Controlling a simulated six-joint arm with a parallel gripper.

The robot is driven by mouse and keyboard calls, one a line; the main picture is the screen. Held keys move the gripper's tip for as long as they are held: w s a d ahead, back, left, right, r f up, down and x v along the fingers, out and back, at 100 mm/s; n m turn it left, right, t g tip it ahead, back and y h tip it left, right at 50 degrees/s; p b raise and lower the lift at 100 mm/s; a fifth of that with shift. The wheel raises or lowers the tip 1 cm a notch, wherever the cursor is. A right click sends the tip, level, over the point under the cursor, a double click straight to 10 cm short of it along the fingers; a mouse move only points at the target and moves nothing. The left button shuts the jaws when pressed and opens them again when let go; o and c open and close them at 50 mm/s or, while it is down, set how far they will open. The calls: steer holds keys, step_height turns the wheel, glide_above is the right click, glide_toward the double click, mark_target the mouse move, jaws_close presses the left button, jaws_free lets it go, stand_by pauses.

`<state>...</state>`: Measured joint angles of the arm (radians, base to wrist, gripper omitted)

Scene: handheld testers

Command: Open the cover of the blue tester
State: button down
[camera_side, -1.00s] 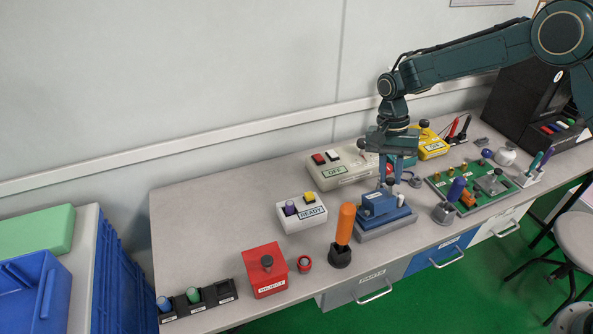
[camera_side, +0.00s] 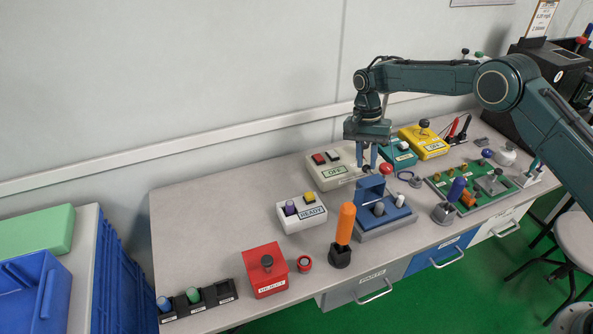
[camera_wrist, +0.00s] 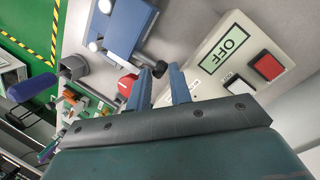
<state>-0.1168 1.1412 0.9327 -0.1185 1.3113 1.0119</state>
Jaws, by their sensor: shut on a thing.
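The blue tester (camera_side: 388,226) stands near the table's front edge, right of the orange-handled tool. My gripper (camera_side: 367,163) is behind and above the cover's top edge, fingers down. In the wrist view the blue tester (camera_wrist: 125,28) is at the top, and a black knob (camera_wrist: 158,68) on the cover sits at the tips of my gripper (camera_wrist: 161,74). My gripper is shut on this knob; the exact contact is small in view.
A cream box marked OFF (camera_side: 334,177) is close behind and left of my gripper. The teal tester (camera_side: 398,154) and yellow tester (camera_side: 424,143) stand behind right. A READY box (camera_side: 301,213) and orange handle (camera_side: 345,222) are left. A green board (camera_side: 470,187) is right.

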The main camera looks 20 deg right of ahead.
steer(key=shift+w+d+f, duration=0.1)
steer(key=shift+w+f, duration=0.2)
steer(key=shift+f, duration=0.45)
steer(key=shift+w+f, duration=0.25)
steer(key=shift+f, duration=0.45)
steer(key=c, duration=1.3)
jaws_free()
steer(key=shift+o, duration=0.2)
steer(key=shift+w, duration=0.1)
steer(key=shift+r, duration=0.25)
